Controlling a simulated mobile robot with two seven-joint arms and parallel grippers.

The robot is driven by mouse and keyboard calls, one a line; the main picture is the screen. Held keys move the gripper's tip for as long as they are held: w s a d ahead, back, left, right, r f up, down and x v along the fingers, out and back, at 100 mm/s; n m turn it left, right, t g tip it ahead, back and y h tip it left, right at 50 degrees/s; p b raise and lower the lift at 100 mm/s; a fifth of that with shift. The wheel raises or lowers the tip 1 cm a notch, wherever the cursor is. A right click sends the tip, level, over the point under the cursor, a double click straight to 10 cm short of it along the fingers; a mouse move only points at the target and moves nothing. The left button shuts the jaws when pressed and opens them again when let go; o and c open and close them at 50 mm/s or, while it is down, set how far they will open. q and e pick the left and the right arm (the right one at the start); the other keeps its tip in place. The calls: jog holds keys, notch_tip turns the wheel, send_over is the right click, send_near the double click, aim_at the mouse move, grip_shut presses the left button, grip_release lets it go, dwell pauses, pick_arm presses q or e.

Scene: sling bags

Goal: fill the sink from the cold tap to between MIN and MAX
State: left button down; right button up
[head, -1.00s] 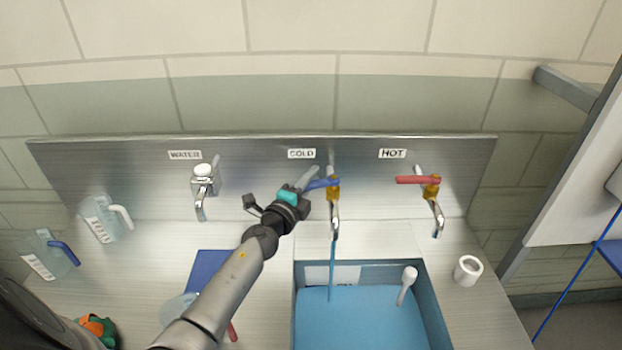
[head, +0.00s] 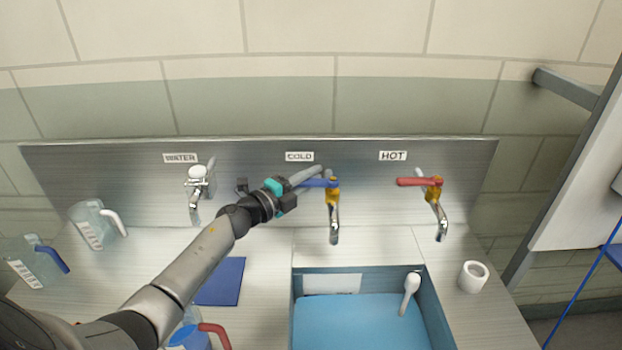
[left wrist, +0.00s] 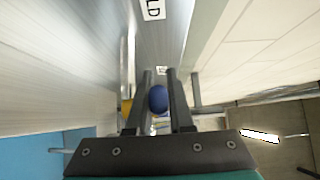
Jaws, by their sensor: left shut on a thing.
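The cold tap (head: 333,206), with a brass body and blue lever (head: 320,183), stands under the COLD label (head: 299,156). My left gripper (head: 302,185) reaches it from the left and is shut on the blue lever. The lever's rounded blue end also shows between the fingers in the left wrist view (left wrist: 158,99). The lever points left, towards my gripper. No stream shows below the spout. The sink (head: 437,310) holds blue water (head: 355,322). A pale plate (head: 331,283) is on its back wall just above the water; its marks are unreadable. My right gripper is not in view.
The hot tap (head: 433,196) with red lever is at right, the WATER tap (head: 196,188) at left. A white-handled tool (head: 410,290) stands in the sink. A white cup (head: 473,275), jugs (head: 95,224) and a blue mat (head: 220,281) are on the counter.

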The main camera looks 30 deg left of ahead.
pick_arm(q)
jog(key=c, duration=0.8)
grip_release()
jog(key=v, duration=1.5)
jog(key=shift+b, duration=0.3)
jog(key=shift+s, duration=0.1)
jog(key=shift+f, duration=0.1)
